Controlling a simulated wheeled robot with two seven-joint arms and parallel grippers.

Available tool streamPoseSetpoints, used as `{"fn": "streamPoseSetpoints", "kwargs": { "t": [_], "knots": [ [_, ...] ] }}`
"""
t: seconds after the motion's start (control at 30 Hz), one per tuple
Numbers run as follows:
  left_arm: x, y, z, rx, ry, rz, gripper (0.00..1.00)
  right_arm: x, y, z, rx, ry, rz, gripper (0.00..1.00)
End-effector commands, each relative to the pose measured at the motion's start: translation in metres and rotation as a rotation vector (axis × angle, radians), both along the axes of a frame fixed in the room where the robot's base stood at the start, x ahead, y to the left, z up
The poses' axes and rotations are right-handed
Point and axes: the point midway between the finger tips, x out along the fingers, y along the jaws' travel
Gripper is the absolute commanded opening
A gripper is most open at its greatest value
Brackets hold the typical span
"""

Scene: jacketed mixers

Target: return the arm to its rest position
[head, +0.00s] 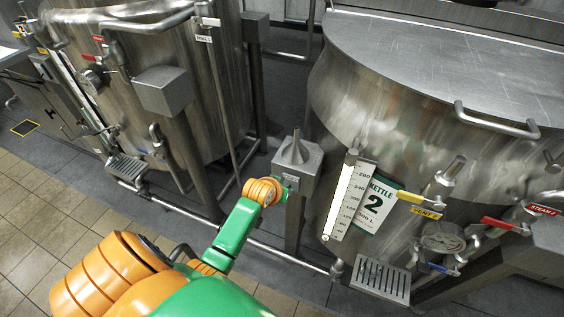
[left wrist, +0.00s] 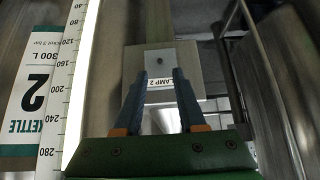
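My left arm (head: 236,228), green and orange, reaches from the bottom left of the head view to the grey switch box on a post (head: 304,160) between the two kettles. Its gripper is mostly hidden behind the orange wrist there. In the left wrist view my left gripper (left wrist: 160,78) has its two dark fingers apart with nothing held between them. The fingers point at the face of the box (left wrist: 190,58), which carries a "LAMP 2" label and a small dark spot. I cannot tell whether the fingertips touch it. My right gripper is in neither view.
Kettle 2 (head: 440,75) stands close on the right, with a level gauge (head: 346,203), a sign (head: 377,203), valve handles and a small grated step (head: 381,279). Another kettle (head: 150,60) stands at the left. Low pipes (head: 190,213) run between them. Tiled floor (head: 40,225) is open at lower left.

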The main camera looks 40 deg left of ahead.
Motion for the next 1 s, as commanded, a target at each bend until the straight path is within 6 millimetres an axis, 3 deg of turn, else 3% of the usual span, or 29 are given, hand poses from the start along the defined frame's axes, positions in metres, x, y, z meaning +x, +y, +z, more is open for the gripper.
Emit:
{"fn": "streamPoseSetpoints", "kwargs": {
  "t": [0.47,0.57,0.67,0.77,0.8,0.87,0.9,1.0],
  "knots": [
    [-0.004,-0.001,0.005,0.000,0.000,0.000,0.40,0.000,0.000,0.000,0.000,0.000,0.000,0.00],
    [-0.007,-0.003,-0.005,0.001,0.013,-0.006,0.40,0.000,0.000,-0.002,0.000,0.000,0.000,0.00],
    [-0.030,-0.016,-0.060,0.003,0.090,-0.046,0.40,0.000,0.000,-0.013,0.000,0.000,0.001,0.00],
    [-0.084,-0.040,-0.148,0.011,0.222,-0.126,0.40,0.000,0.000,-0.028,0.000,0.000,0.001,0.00],
    [-0.112,-0.049,-0.180,0.014,0.274,-0.162,0.40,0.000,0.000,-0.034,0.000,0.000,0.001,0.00],
    [-0.158,-0.062,-0.222,0.019,0.349,-0.218,0.40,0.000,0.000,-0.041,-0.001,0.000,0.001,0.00],
    [-0.190,-0.070,-0.245,0.019,0.395,-0.254,0.40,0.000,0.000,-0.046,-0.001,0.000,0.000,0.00],
    [-0.265,-0.085,-0.286,0.016,0.496,-0.336,0.40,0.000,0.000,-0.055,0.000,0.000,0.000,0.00]
  ]
}}
